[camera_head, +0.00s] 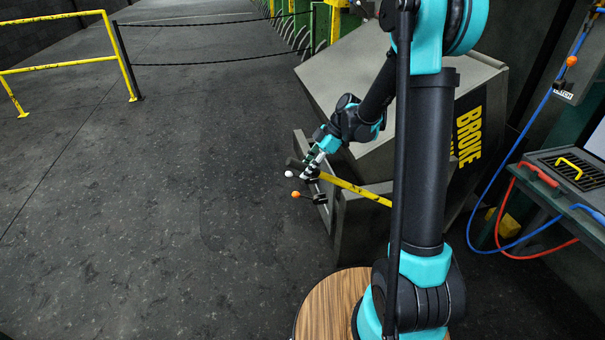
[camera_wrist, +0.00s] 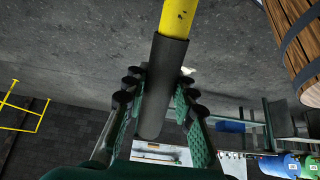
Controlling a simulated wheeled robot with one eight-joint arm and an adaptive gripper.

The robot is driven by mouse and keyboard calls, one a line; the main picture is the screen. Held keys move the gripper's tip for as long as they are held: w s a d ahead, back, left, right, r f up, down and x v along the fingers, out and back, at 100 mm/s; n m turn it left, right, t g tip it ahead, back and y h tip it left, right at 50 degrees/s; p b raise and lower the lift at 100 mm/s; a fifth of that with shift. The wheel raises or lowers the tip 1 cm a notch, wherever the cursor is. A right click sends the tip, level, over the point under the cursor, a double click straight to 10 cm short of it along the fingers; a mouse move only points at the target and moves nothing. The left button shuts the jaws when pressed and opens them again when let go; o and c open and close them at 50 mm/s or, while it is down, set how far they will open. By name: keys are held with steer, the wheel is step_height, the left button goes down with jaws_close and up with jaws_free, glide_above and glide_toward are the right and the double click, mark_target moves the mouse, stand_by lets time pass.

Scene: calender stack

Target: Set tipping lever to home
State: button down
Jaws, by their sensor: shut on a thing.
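A yellow lever bar (camera_head: 358,189) with a dark grip sleeve, which looks like the tipping lever, slants up and left along the grey machine (camera_head: 372,222). In the wrist view its yellow part (camera_wrist: 178,16) runs to the top edge, and the dark sleeve (camera_wrist: 168,65) lies between the green-padded fingers. My gripper (camera_head: 314,168) is shut on this sleeve near the lever's free end. It fills the lower half of the wrist view (camera_wrist: 157,95). The lever's pivot is hard to make out.
A white knob (camera_head: 289,174) and an orange knob (camera_head: 296,194) stick out left of the machine, close to my gripper. A yellow railing (camera_head: 60,64) stands far left. The dark floor (camera_head: 160,200) to the left is clear. Hoses and a bench (camera_head: 575,205) are at right.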

steer(key=shift+v, duration=1.25)
steer(key=shift+d+y, duration=0.1)
steer(key=shift+y, duration=0.2)
steer(key=shift+y, duration=0.5)
steer(key=shift+v, duration=2.7)
steer(key=shift+w, duration=0.1)
steer(key=shift+g+y, duration=0.4)
steer(key=shift+y, duration=0.2)
steer(key=shift+v, duration=2.7)
steer(key=shift+r, duration=0.2)
steer(key=shift+y, duration=0.7)
steer(key=shift+v, duration=2.65)
